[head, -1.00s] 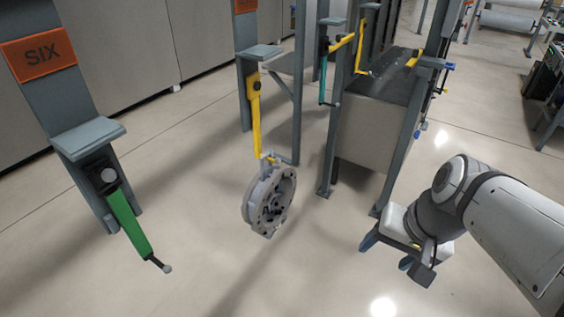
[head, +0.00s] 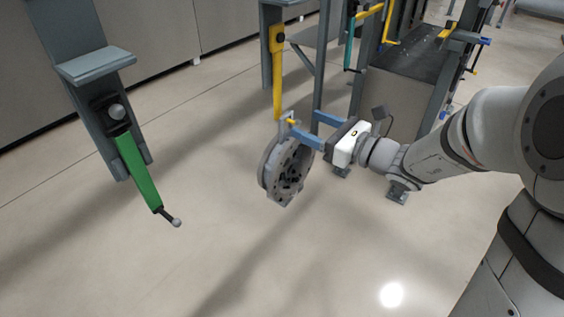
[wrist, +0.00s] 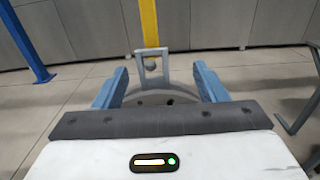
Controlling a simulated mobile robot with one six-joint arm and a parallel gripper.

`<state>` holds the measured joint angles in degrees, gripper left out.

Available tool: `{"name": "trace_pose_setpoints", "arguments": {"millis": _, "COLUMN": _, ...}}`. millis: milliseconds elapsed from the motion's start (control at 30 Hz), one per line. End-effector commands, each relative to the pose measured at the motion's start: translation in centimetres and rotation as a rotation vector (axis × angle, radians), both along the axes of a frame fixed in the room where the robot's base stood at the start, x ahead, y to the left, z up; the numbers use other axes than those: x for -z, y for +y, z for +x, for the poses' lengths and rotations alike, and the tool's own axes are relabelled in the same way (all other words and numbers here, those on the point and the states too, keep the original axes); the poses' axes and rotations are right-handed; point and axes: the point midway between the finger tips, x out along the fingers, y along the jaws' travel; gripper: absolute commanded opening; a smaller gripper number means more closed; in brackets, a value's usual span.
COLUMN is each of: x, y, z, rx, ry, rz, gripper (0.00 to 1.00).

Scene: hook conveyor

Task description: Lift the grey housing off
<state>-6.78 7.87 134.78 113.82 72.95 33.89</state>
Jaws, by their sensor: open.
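The grey housing (head: 284,172) is a round, flanged casting that hangs from a yellow hook arm (head: 278,75) by a loop at its top. In the wrist view the grey loop (wrist: 153,66) sits around the ball end of the yellow arm (wrist: 149,22). My gripper (head: 312,130) has come in from the right at the height of the loop. Its two blue fingers are open, and in the wrist view (wrist: 158,84) they stand on either side of the loop with gaps. The housing's lower part is hidden in the wrist view by my gripper body.
A green hook arm (head: 138,172) hangs empty from a post at the left. Behind my arm stands a grey bin-like block with a dark top (head: 400,88) between posts, with teal and yellow hooks nearby. The floor in front is clear.

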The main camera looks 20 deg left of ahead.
Motion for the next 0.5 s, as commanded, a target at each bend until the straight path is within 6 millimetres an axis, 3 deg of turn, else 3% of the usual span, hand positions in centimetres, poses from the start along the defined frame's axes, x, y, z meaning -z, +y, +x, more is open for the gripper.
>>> {"name": "trace_pose_setpoints", "arguments": {"millis": 500, "x": 0.4, "y": 6.4, "z": 1.8, "rx": -0.001, "ry": -0.001, "rz": -0.001, "gripper": 0.65}}
